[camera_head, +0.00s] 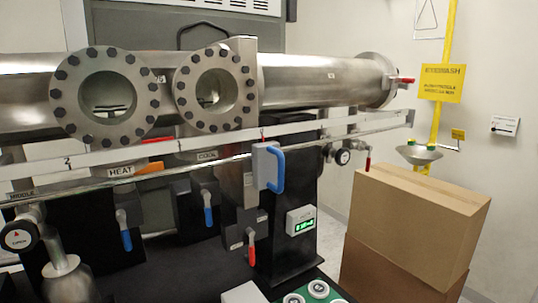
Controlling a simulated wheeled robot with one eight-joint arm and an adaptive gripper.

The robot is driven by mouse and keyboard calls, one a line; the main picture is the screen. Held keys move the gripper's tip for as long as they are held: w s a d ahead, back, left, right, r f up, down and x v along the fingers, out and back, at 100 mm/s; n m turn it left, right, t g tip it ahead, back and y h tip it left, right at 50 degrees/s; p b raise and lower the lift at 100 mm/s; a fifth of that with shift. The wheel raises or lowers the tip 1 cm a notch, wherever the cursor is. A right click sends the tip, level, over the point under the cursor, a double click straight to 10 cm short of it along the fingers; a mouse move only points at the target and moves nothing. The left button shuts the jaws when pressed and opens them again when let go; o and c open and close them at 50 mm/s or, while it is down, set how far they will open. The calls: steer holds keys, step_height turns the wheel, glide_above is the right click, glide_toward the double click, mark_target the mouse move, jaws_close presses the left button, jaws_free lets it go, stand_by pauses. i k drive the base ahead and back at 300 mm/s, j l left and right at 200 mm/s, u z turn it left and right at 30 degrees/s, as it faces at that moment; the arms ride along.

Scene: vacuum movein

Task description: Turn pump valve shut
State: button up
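My gripper is not in view. Several lever valves show on the vacuum rig, and I cannot read which one is the pump valve. An orange lever (150,168) lies level beside the HEAT label (121,171). A small red-handled lever (368,161) hangs at the right end of the thin pipe. Another red handle (405,81) sits at the big steel tube's right end.
The steel tube (320,80) with bolted round windows spans the top. A grey box with a blue handle (275,168) juts out at centre. Stacked cardboard boxes (420,215) and an eyewash basin (420,155) stand right. A green-lit display (300,222) sits low.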

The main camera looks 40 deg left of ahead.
mark_target(342, 156)
steer(key=u, duration=1.3)
